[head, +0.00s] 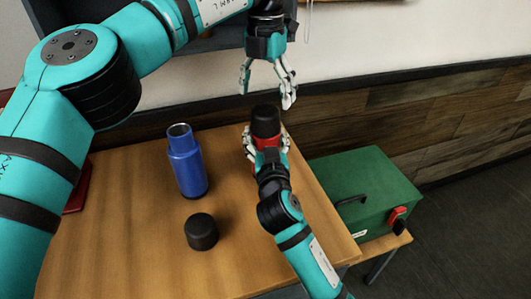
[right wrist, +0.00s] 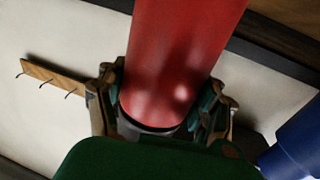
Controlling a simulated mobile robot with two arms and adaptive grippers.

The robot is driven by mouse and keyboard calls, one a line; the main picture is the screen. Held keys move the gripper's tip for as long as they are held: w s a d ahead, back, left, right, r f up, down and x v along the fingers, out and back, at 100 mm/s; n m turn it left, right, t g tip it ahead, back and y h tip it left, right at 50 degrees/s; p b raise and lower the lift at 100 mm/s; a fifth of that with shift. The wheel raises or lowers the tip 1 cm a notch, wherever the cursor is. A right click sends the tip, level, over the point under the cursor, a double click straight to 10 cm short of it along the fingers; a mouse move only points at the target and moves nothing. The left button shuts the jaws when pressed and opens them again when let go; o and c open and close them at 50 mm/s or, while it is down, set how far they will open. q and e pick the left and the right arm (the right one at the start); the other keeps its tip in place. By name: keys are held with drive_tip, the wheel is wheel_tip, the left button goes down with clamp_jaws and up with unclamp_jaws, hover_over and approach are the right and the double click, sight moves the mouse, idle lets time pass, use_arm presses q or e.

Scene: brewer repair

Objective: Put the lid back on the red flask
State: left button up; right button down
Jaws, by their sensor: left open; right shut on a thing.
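The red flask (head: 269,143) stands upright near the right side of the table and also fills the upper middle of the right wrist view (right wrist: 180,65). A black lid (head: 265,121) sits on its top; I cannot tell whether it is screwed down. My right gripper (head: 266,147) is shut around the red flask, its fingers on both sides (right wrist: 165,110). My left gripper (head: 267,97) is open and empty just above the lid, pointing down. The flask's lower part is hidden behind my right gripper.
An open blue flask (head: 187,163) stands left on the wooden table (head: 130,230); it also shows in the right wrist view (right wrist: 295,150). Another black lid (head: 201,232) lies in front of it. A green toolbox (head: 362,192) is at the right. A hook rail (right wrist: 52,78) is on the wall.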

sight(265, 109)
use_arm(q)
wheel_tip(265, 109, down, 8)
drive_tip(key=shift+r, duration=0.25)
drive_tip(key=shift+c, duration=0.2)
drive_tip(key=c, duration=1.1)
drive_tip(key=shift+m, duration=0.7)
drive_tip(key=shift+c, duration=0.2)
drive_tip(key=o, duration=1.4)
wheel_tip(265, 109, up, 12)
